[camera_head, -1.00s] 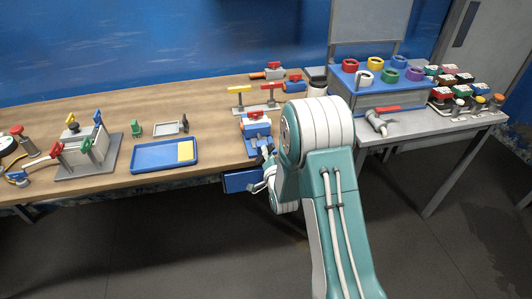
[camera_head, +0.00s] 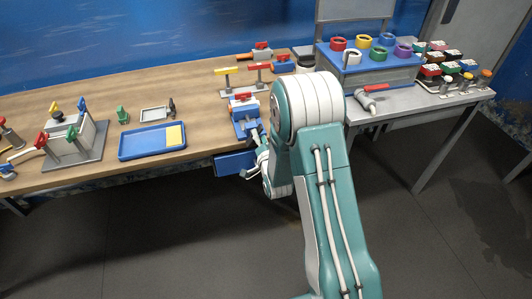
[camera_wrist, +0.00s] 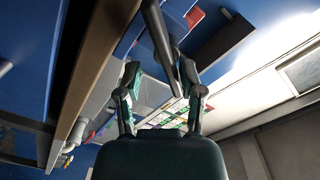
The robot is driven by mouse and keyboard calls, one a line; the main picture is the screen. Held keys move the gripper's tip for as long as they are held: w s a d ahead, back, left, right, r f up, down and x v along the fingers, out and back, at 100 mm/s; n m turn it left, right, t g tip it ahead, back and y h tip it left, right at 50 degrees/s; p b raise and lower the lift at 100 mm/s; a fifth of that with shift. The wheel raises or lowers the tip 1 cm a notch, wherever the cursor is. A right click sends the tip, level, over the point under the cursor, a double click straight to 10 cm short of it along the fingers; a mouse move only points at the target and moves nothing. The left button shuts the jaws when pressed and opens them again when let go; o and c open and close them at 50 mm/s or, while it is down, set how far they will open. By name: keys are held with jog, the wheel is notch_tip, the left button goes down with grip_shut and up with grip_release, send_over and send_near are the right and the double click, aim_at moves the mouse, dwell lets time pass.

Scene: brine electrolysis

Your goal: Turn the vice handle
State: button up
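The vice (camera_head: 246,128), blue with a red and white piece on top, stands at the front edge of the wooden bench. My gripper (camera_head: 256,143) is just in front of it, partly hidden by my arm in the head view. In the wrist view my gripper (camera_wrist: 161,72) is open, its two fingers apart. A grey rod (camera_wrist: 158,35), which looks like the vice handle, comes down from the top and ends between the fingertips. I see a gap on both sides of it; contact is not clear. Blue vice parts (camera_wrist: 172,14) show behind the rod.
A blue tray (camera_head: 140,154) with a yellow block lies left of the vice. A grey fixture (camera_head: 92,150) with coloured handles stands farther left. The floor before the bench is clear.

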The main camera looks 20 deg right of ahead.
jog(key=s, duration=1.1)
dwell(0.9)
jog(key=shift+r, duration=0.1)
notch_tip(320, 180, up, 10)
dwell(0.9)
